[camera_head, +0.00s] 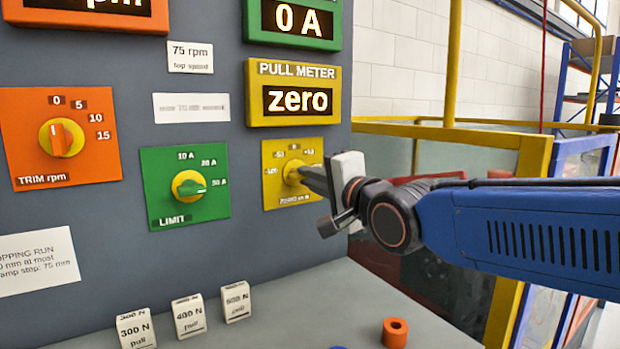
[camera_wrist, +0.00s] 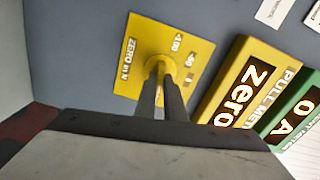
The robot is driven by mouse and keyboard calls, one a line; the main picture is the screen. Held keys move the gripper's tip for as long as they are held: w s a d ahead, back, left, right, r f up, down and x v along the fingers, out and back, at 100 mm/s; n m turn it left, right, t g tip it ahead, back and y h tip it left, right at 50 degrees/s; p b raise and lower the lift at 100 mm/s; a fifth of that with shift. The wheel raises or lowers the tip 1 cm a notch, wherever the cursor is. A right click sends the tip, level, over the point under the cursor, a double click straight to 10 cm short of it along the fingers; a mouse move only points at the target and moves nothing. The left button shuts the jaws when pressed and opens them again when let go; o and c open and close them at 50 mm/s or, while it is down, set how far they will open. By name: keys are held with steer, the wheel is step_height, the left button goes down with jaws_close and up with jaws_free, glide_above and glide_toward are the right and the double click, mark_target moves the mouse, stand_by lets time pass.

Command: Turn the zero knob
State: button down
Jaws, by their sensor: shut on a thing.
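The zero knob (camera_head: 293,173) is a yellow knob on a yellow plate marked ZERO, with a scale around it, on the grey panel. It also shows in the wrist view (camera_wrist: 157,67), ahead of my fingers. My gripper (camera_head: 305,174) reaches in from the right, and its two dark fingers are shut on the knob. In the wrist view my gripper (camera_wrist: 161,82) has its fingertips at the knob, one on each side. The fingers hide part of the knob and its pointer. The yellow pull meter (camera_head: 294,92) above the knob reads "zero".
An orange TRIM knob (camera_head: 61,138) and a green LIMIT knob (camera_head: 188,186) sit to the left on the panel. Several white weight blocks, such as the 400 N block (camera_head: 189,317), and an orange ring (camera_head: 395,333) stand on the grey ledge below. A yellow frame (camera_head: 520,210) stands behind my arm.

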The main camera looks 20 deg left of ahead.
steer(key=shift+f, duration=0.1)
stand_by(0.3)
steer(key=c, duration=1.8)
jaws_free()
steer(key=shift+c, duration=0.2)
steer(key=v, duration=1.7)
steer(key=shift+s, duration=0.2)
steer(key=shift+d, duration=0.15)
